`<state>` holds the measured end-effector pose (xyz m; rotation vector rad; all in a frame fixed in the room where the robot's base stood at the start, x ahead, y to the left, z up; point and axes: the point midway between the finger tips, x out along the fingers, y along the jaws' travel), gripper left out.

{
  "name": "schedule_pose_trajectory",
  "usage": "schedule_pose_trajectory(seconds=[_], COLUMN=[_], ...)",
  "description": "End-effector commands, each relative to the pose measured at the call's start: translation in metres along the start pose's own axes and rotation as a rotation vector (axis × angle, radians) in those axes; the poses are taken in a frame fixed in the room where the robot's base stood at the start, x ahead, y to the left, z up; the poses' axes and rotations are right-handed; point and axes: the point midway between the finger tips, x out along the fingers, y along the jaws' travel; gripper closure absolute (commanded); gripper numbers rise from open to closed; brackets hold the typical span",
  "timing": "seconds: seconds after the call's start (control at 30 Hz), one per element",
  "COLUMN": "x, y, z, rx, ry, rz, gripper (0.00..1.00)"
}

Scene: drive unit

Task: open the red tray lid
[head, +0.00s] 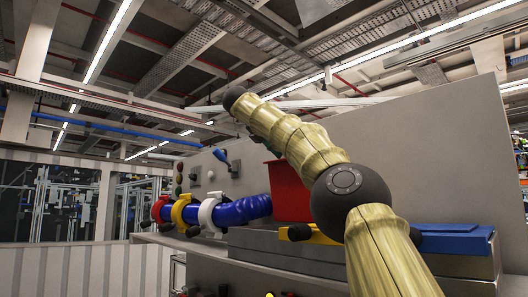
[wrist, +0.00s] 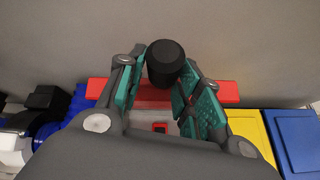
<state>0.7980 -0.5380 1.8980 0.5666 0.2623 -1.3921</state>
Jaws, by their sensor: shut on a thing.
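The red tray lid (head: 290,192) stands raised and steeply tilted above the grey unit in the head view, partly hidden by my arm. In the wrist view the red lid (wrist: 222,91) shows as a narrow band beyond my fingers. My gripper (wrist: 163,82) is shut on the lid's black knob (wrist: 165,62), with a teal-padded finger on either side. Below the knob, a small red item with a dark face (wrist: 160,127) shows in a pale space, apparently inside the tray.
A yellow lid (wrist: 252,130) and a blue lid (head: 455,239) lie flat to the right of the red one. A blue corrugated hose (head: 240,209) with coloured clamps is at left. A grey panel (head: 430,140) stands close behind.

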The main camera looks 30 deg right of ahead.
Motion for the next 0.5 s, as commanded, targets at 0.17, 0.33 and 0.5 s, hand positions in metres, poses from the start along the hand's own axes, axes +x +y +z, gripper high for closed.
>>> schedule_pose_trajectory(seconds=[0.17,0.33,0.5], x=[-0.0002,-0.0013,-0.0036], y=[-0.0075,-0.0059,-0.0032], z=[0.0140,0.0123,0.0095], rx=[0.010,0.007,0.005], ry=[0.018,0.023,0.025], rz=[-0.003,-0.002,0.002], gripper=[1.00,1.00,1.00])
